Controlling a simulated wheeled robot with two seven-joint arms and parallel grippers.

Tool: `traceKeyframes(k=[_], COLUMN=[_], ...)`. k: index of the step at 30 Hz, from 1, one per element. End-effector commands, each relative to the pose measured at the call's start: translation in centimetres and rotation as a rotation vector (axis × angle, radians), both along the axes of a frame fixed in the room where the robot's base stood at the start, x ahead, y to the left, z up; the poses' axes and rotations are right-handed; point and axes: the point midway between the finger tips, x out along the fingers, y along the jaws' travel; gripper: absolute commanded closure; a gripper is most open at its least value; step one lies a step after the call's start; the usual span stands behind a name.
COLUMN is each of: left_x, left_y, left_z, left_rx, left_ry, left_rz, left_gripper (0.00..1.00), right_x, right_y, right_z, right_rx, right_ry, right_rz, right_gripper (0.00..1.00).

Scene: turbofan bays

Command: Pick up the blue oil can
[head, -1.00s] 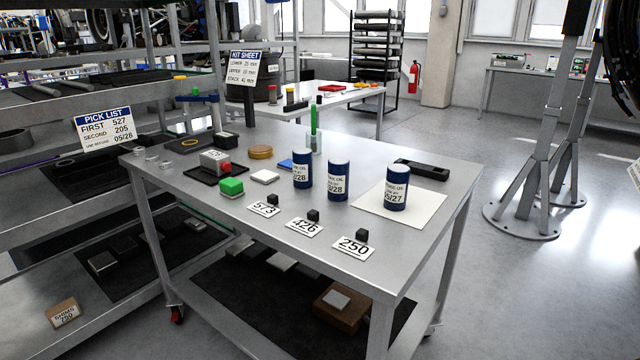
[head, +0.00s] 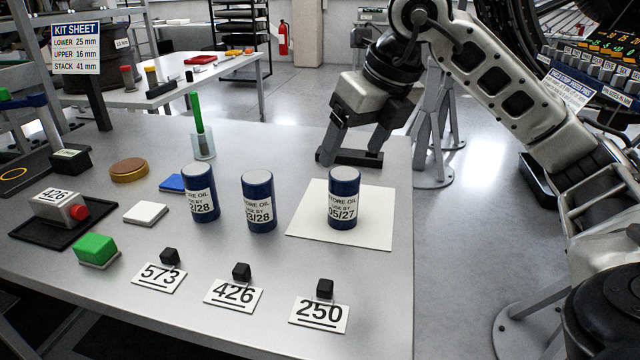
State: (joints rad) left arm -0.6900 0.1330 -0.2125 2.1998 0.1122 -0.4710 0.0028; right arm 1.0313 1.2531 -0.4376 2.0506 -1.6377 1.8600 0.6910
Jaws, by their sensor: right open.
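Three blue oil cans with white labels stand upright on the grey table. The left can (head: 200,193) has a label ending in 28, partly turned away. The middle can (head: 258,201) also has a label ending in 28. The right can (head: 344,198) reads 05/27 and stands on a white sheet (head: 300,228). My left gripper is not in view.
Number cards 573 (head: 159,278), 426 (head: 233,296) and 250 (head: 319,313), each with a small black block, lie in front of the cans. A green block (head: 95,249), white block (head: 146,213) and glass with a green stick (head: 203,146) stand left.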

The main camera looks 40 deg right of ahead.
Motion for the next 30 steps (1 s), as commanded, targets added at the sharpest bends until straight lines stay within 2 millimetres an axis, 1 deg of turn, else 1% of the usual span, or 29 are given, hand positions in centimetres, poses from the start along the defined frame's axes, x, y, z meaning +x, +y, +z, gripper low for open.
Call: traceKeyframes(k=[1, 2, 5, 10, 15, 19, 26, 30], left_x=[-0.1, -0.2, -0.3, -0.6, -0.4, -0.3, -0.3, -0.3], left_y=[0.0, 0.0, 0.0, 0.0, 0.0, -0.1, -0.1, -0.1], left_z=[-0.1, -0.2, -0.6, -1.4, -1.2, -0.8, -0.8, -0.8], left_rx=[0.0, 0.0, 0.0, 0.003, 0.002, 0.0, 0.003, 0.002], left_ry=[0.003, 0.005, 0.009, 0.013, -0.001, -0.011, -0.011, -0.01], left_rz=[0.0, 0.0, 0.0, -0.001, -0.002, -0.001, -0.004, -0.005], left_gripper=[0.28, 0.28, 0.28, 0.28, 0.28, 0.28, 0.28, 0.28], right_x=[-0.3, -0.4, -0.3, 1.0, 2.3, 3.1, 3.8, 4.8], right_y=[-1.3, -1.9, -2.7, -2.8, -3.0, -3.0, -3.0, -3.1], right_z=[0.8, 0.9, 0.4, -3.0, -6.2, -7.8, -9.2, -11.1], right_rx=[-0.039, -0.055, -0.08, -0.079, -0.078, -0.077, -0.076, -0.075], right_ry=[-0.011, -0.011, -0.011, -0.006, -0.007, -0.01, -0.011, -0.009], right_rz=[-0.046, -0.067, -0.097, -0.095, -0.093, -0.091, -0.09, -0.089], right_gripper=[0.25, 0.25, 0.25, 0.25, 0.25, 0.25, 0.25, 0.25])
